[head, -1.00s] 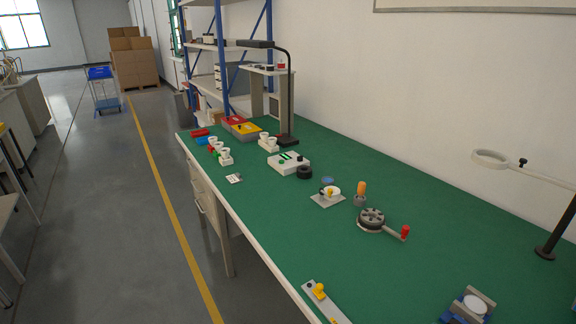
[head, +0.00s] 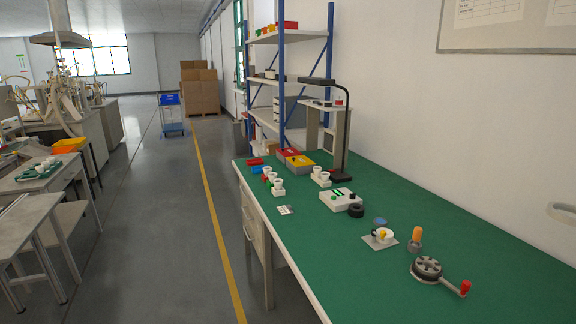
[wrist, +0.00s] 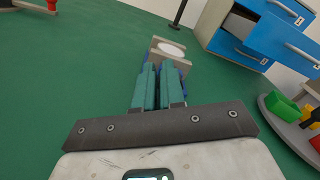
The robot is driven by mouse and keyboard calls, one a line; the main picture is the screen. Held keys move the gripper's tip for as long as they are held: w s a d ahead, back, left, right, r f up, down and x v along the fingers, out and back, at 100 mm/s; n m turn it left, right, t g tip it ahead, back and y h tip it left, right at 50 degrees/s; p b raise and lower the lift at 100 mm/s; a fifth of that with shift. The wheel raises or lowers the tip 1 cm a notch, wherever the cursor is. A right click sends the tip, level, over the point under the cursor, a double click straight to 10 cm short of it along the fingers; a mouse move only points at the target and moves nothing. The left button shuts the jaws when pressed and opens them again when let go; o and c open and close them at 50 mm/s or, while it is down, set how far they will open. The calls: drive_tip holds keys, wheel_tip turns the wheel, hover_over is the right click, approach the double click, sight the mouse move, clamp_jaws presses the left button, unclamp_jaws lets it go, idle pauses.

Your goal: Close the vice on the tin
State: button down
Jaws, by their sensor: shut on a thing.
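The vice (wrist: 156,44) stands on the green bench just beyond my fingertips in the wrist view, with grey jaws and blue parts low down. The tin (wrist: 172,49) shows as a pale round disc between its jaws; whether both jaws touch it I cannot tell. My gripper (wrist: 161,70) has its two teal fingers close together at the near side of the vice, shut on a part of it. The fingers hide that part. The head view now shows neither the vice nor my gripper.
A blue drawer cabinet (wrist: 233,43) with open drawers stands to the right in the wrist view, above a grey round tray (wrist: 275,123) with coloured bins. In the head view a crank wheel (head: 427,267) with a red knob lies on the bench (head: 340,270). The wrist view's left side is mostly clear.

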drive_tip(key=shift+s+d+r, duration=0.15)
drive_tip(key=shift+d, duration=0.5)
drive_tip(key=shift+s+g+p, duration=0.25)
drive_tip(key=shift+g+p, duration=0.05)
drive_tip(key=shift+p, duration=0.3)
idle(0.4)
drive_tip(key=shift+r, duration=0.1)
drive_tip(key=shift+w+r, duration=0.25)
drive_tip(key=shift+r, duration=0.1)
drive_tip(key=shift+s+a+f+p, duration=0.1)
drive_tip(key=shift+s+a+p, duration=0.3)
drive_tip(key=shift+a, duration=0.25)
drive_tip(key=shift+v, duration=2.25)
drive_tip(key=shift+w+a+f, duration=0.15)
drive_tip(key=shift+f, duration=0.05)
